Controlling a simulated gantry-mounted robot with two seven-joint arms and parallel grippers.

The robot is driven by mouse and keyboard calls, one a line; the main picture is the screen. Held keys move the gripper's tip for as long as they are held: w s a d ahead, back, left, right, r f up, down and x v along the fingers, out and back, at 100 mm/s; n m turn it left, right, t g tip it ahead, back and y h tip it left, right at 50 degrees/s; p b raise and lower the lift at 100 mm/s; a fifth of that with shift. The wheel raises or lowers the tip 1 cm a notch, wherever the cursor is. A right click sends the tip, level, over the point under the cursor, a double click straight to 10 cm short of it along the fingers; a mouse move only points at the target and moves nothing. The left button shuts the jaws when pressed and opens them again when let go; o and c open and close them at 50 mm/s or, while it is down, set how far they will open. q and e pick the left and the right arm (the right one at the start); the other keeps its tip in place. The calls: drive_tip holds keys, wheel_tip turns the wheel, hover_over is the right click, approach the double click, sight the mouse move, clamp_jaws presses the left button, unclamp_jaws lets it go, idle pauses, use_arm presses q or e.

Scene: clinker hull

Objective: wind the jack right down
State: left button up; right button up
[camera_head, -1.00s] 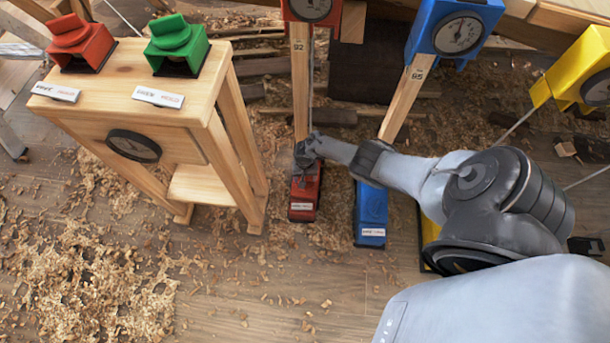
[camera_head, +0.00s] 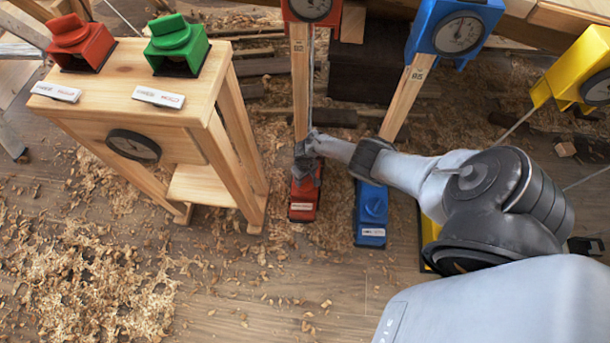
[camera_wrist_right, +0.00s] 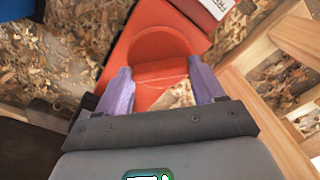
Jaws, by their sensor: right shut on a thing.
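The red jack (camera_head: 302,206) stands on the floor at the foot of a wooden post (camera_head: 300,80) marked 92. Its round red knob (camera_wrist_right: 158,45) with a raised grip bar shows in the right wrist view. My right gripper (camera_head: 306,163) reaches down over the jack and hides most of the knob in the head view. In the right wrist view, its two purple fingers (camera_wrist_right: 160,74) are on either side of the grip bar, shut on it. A red gauge (camera_head: 310,8), cut off by the top edge, is above the post. My left gripper is not in view.
A blue jack (camera_head: 371,230) stands close to the right, with a leaning post and blue gauge (camera_head: 460,32). A yellow gauge (camera_head: 592,75) is farther right. A wooden stand (camera_head: 190,110) with red and green switches is at left. Shavings cover the floor.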

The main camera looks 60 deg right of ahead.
drive_tip(key=n, duration=0.3)
drive_tip(key=shift+n, duration=0.4)
idle(0.4)
drive_tip(key=o, duration=1)
drive_tip(key=shift+o, duration=0.2)
wheel_tip(320, 180, up, 11)
drive_tip(key=p, duration=0.9)
drive_tip(key=shift+p, duration=0.3)
drive_tip(key=shift+f, duration=0.15)
drive_tip(key=shift+c, duration=0.2)
